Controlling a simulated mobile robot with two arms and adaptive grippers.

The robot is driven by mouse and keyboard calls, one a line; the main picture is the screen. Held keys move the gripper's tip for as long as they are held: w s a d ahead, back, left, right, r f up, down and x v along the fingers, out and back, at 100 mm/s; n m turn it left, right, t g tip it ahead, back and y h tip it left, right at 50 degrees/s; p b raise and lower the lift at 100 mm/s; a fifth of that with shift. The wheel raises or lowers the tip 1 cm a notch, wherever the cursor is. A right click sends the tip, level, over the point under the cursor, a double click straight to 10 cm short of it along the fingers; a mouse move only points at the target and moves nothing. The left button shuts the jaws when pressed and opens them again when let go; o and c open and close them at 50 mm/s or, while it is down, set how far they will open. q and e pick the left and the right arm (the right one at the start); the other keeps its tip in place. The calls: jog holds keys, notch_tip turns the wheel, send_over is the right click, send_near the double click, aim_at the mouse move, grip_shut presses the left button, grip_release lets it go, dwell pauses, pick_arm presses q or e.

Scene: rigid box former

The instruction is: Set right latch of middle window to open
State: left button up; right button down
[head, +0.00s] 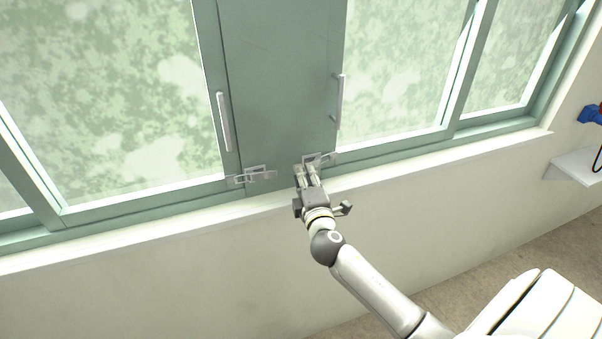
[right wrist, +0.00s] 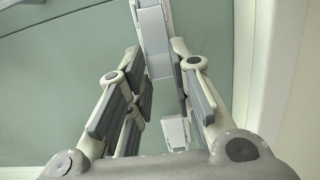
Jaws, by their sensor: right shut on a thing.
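The right latch (head: 328,158) is a pale metal piece at the bottom of the grey-green middle window panel (head: 280,75), below its right handle. My right gripper (head: 306,172) is at the latch's left part, and its fingers are shut on it. In the right wrist view, a pale latch bar (right wrist: 153,35) runs between the fingertips (right wrist: 160,62), and a small pale block (right wrist: 176,132) shows lower down between the fingers. The fingers hide part of the latch in the head view. The left latch (head: 252,175) sits left of the gripper. My left gripper is not in view.
Two upright handles, a left one (head: 223,122) and a right one (head: 339,102), stick out from the window frames above the latches. A white sill (head: 440,158) runs below the windows. A white shelf (head: 580,165) with a blue object (head: 591,114) is at the far right.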

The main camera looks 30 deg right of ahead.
jog(key=s+d+n+g+y+b, duration=0.1)
jog(key=d+n+g+y+b, duration=0.3)
jog(key=n+y+b, duration=0.4)
jog(key=s+d+n+g+y+b, duration=0.2)
jog(key=d+n+g+y+b, duration=0.2)
jog(key=n+y+b, duration=0.5)
jog(key=shift+s+d+y+b, duration=0.25)
jog(key=shift+d+y+b, duration=0.2)
jog(key=shift+y+b, duration=1.8)
jog(key=shift+d+g+y+p, duration=0.1)
jog(key=shift+g+y+p, duration=0.35)
jog(key=shift+y, duration=0.3)
jog(key=c, duration=1.3)
grip_release()
